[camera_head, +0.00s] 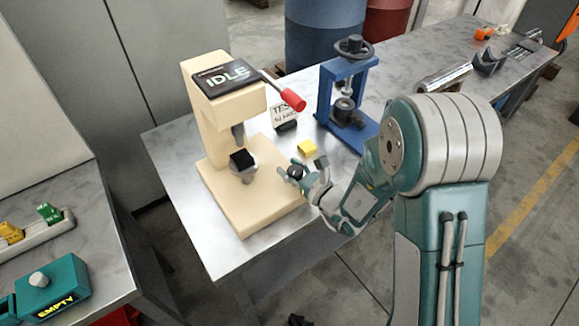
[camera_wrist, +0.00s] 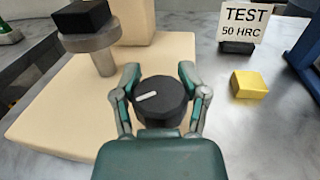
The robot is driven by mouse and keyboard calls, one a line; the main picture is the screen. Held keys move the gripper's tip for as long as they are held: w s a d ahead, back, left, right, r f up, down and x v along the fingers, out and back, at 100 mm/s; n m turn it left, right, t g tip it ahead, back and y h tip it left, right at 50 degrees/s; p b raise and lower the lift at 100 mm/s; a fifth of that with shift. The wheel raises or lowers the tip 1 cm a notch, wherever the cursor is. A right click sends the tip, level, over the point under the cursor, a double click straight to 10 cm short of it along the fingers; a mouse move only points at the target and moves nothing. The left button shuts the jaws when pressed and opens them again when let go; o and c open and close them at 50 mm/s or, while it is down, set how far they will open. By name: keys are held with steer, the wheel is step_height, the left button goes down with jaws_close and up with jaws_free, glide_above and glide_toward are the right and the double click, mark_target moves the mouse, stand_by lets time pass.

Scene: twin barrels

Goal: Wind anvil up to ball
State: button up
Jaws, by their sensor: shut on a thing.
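The beige tester (camera_head: 228,212) stands on the metal table with IDLE on its display (camera_head: 225,76). Its grey anvil (camera_head: 246,177) carries a black block (camera_head: 242,158); the anvil (camera_wrist: 98,42) and block (camera_wrist: 82,16) also show in the wrist view. A grey indenter (camera_head: 238,132) points down just above the block; I cannot make out its ball or tell the exact gap. My gripper (camera_head: 297,172) is shut around a black knob (camera_wrist: 160,98) at the base's front right. The knob has a white mark pointing left. One finger is on each side of it.
A yellow block (camera_head: 307,147) and a TEST 50 HRC sign (camera_wrist: 245,18) stand right of the tester. A red-tipped lever (camera_head: 293,99) juts from its head. A blue press (camera_head: 346,105) stands behind my gripper. A side bench (camera_head: 95,233) is at left.

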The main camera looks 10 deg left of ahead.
steer(key=shift+n+g+y, duration=0.5)
steer(key=shift+n+g, duration=0.1)
steer(key=shift+g, duration=0.3)
steer(key=n+g, duration=0.1)
steer(key=g, duration=0.1)
steer(key=n+g+y, duration=0.1)
steer(key=g, duration=0.1)
steer(key=shift+s+n, duration=0.2)
steer(key=shift+n, duration=0.2)
steer(key=n+g, duration=0.1)
steer(key=g, duration=0.1)
steer(key=n+g, duration=0.1)
steer(key=g, duration=0.1)
steer(key=n+g, duration=0.2)
steer(key=shift+s+g, duration=0.3)
steer(key=n+g, duration=0.1)
steer(key=g, duration=0.1)
steer(key=n+g+h, duration=0.1)
steer(key=n+g, duration=0.1)
steer(key=n+g+h, duration=0.1)
steer(key=g, duration=0.1)
steer(key=shift+s+d+n, duration=0.1)
steer(key=shift+s+n, duration=0.2)
steer(key=shift+s+d+n+g+h, duration=0.1)
steer(key=shift+n+g+h, duration=0.9)
steer(key=shift+g, duration=0.2)
steer(key=shift+s+d+n+g+h, duration=0.1)
steer(key=shift+n+g+h, duration=0.85)
steer(key=shift+g, duration=0.25)
steer(key=shift+h, duration=0.25)
